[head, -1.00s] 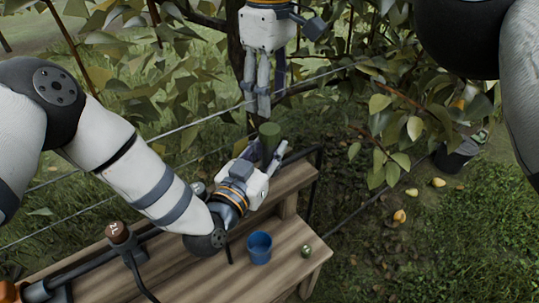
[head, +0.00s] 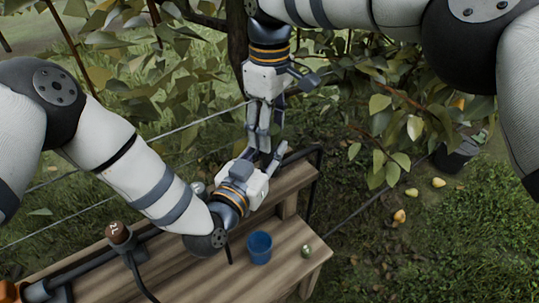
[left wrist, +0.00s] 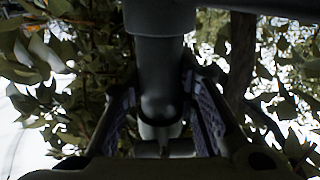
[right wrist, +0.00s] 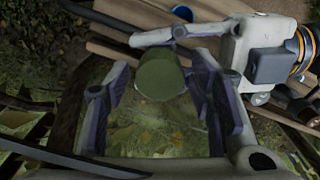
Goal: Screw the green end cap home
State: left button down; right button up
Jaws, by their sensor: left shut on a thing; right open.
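The green end cap (right wrist: 160,75) shows in the right wrist view as a dull green cylinder with its flat end towards the camera. It stands between the spread fingers of my right gripper (right wrist: 166,88), which is open and reaches down from above. My left gripper (head: 267,153) is shut on a dark tube-shaped part, which shows between its fingers in the left wrist view (left wrist: 160,80). In the head view the cap is largely hidden by the right fingers. I cannot tell how far the cap is screwed on.
A wooden bench (head: 185,270) lies below, with a blue cup (head: 259,248) and a small greenish round object (head: 306,251). A pole with a brown knob (head: 118,232) is at the left. Wires and leafy branches are close behind. Pears (head: 399,216) lie on the ground near a dark bucket (head: 455,157).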

grip_shut()
jog(key=shift+o, duration=0.7)
grip_release()
notch_tip(320, 180, up, 8)
jog(key=shift+f, duration=0.2)
pick_arm(q)
jog(key=c, duration=1.2)
grip_release()
